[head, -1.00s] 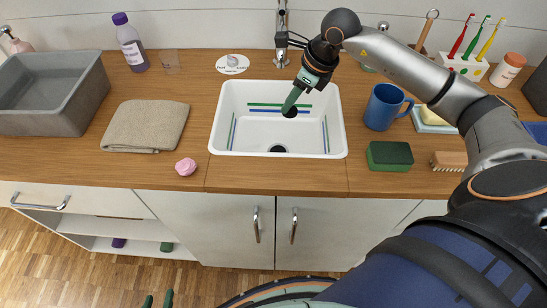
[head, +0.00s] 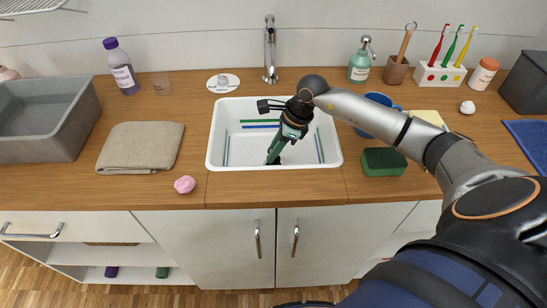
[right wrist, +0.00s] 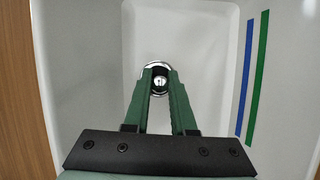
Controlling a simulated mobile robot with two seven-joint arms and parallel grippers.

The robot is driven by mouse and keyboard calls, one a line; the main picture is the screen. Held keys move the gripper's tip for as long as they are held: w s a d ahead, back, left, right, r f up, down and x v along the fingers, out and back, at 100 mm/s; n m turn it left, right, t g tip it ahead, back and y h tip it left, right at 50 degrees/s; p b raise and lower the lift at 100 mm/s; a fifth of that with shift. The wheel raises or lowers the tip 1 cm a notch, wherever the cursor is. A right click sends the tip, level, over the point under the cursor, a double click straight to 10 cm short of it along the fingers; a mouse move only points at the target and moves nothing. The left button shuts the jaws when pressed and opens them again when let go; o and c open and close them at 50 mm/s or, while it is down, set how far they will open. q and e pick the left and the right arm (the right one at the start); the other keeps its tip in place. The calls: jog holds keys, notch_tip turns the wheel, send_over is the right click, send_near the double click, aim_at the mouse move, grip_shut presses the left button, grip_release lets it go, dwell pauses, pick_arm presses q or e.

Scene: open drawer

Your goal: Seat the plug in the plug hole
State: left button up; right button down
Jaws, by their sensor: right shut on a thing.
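The white sink (head: 215,150) is set in the wooden counter. My right gripper (head: 272,159) reaches down into it, fingers low near the sink floor. In the right wrist view its green fingers (right wrist: 160,78) are shut on the plug (right wrist: 158,84), of which only a small shiny part shows between the tips. A chrome ring with a dark inside, the plug hole (right wrist: 154,66), shows around and behind the fingertips. The fingers hide much of both, so I cannot tell whether the plug is in the hole or just above it. My left gripper is out of view.
The tap (head: 270,50) stands behind the sink. A green sponge (head: 383,162) and a partly hidden blue mug (head: 378,101) are to the right. A pink lump (head: 184,184), folded towel (head: 141,147) and grey basin (head: 45,122) are to the left. The sink walls surround my gripper closely.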

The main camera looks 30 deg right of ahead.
notch_tip(320, 180, down, 3)
jog(key=shift+f, duration=0.1)
jog(key=shift+f+b, duration=0.2)
jog(key=shift+b, duration=0.1)
jog(key=c, duration=0.7)
grip_release()
jog(key=shift+r, duration=0.1)
jog(key=shift+c, duration=0.2)
